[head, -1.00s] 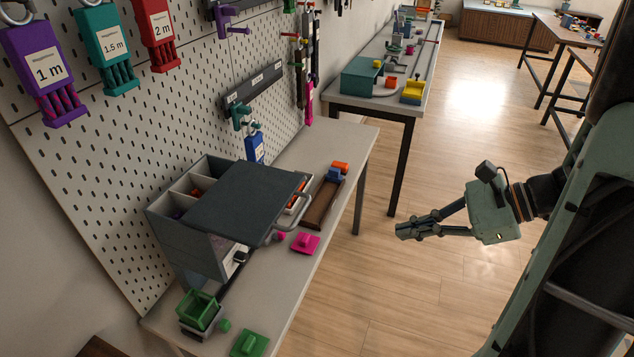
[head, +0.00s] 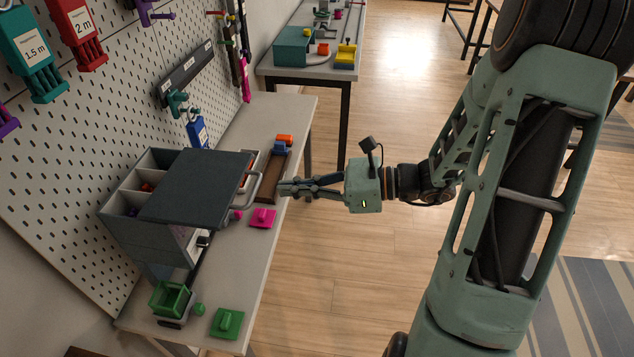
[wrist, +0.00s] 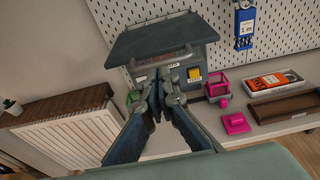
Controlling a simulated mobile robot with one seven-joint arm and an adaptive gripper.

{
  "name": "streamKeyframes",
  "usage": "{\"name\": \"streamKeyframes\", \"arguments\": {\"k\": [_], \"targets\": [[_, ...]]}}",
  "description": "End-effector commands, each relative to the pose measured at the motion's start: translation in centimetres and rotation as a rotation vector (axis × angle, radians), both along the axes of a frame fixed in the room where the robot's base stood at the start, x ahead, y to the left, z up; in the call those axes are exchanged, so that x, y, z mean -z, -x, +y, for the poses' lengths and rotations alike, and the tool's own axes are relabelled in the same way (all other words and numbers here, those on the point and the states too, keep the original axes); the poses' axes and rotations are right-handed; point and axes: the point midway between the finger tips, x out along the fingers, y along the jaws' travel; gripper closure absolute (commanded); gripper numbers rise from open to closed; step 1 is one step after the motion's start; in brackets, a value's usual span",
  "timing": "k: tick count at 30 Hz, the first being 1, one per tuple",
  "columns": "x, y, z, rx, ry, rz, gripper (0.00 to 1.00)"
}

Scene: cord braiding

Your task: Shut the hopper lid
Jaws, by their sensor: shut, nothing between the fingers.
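The hopper is a grey box (head: 150,240) with several compartments, standing on the bench against the pegboard. Its dark flat lid (head: 197,187) sits tilted over the box, leaving compartments at the left uncovered. The lid has a grey bar handle (head: 252,192) on its right edge. In the wrist view the lid (wrist: 160,38) rises like a sloping roof above the labelled hopper front. My gripper (head: 284,187) is shut and empty, with its fingertips just right of the handle, seemingly apart from it. In the wrist view my fingers (wrist: 160,82) hide part of the hopper front.
A pink block (head: 263,217), a green cart (head: 171,300) and a green block (head: 227,322) are on the bench. A brown tray (head: 270,185) lies behind my fingertips. Open floor (head: 320,270) lies to the right of the bench.

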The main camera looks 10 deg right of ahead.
Motion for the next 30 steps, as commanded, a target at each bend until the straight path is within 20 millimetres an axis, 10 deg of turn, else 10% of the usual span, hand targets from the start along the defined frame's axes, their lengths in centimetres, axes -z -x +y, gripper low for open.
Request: {"name": "streamKeyframes", "arguments": {"k": [9, 23, 30], "targets": [[0.8, -1.3, 3.8, -0.002, 0.0, -0.001, 1.0], [1.0, -1.5, 4.3, 0.0, 0.001, -0.001, 1.0], [1.1, -3.0, 9.2, -0.009, 0.001, -0.003, 1.0]]}}
